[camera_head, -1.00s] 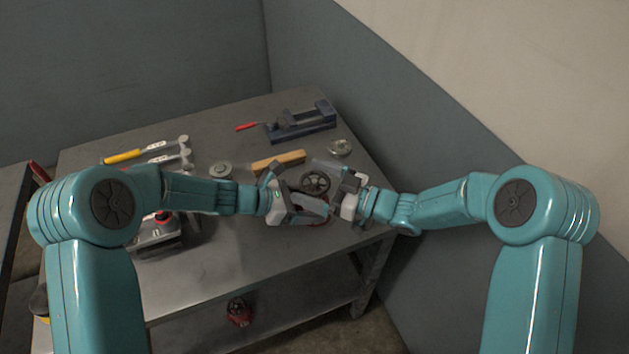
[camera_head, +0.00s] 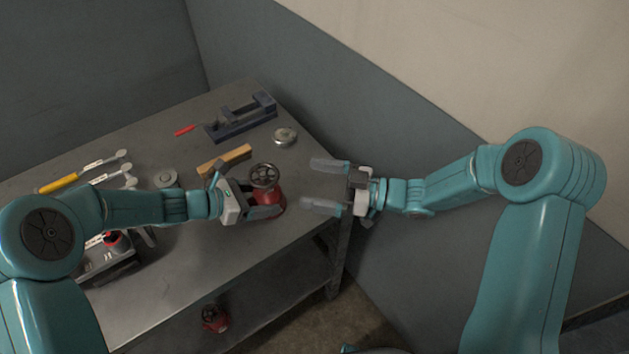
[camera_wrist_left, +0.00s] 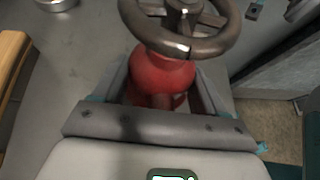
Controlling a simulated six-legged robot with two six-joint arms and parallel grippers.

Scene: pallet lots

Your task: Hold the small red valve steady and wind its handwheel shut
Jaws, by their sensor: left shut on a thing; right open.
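The small red valve (camera_head: 268,196) stands upright on the table near its right edge, with its dark handwheel (camera_head: 264,175) on top. My left gripper (camera_head: 258,202) is shut on the valve's red body, below the wheel. In the left wrist view the red body (camera_wrist_left: 162,78) sits between the two fingers, and the handwheel (camera_wrist_left: 185,40) rises above them. The far side of the body is hidden. My right gripper (camera_head: 324,184) is open and empty, to the right of the valve and apart from it, its fingers pointing left toward it.
A wooden block (camera_head: 224,161), a blue vise (camera_head: 240,118) and a round metal part (camera_head: 285,137) lie behind the valve. Hammers (camera_head: 85,177) and a metal disc (camera_head: 166,179) lie to the left. Another red valve (camera_head: 214,318) is on the lower shelf (camera_head: 262,309).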

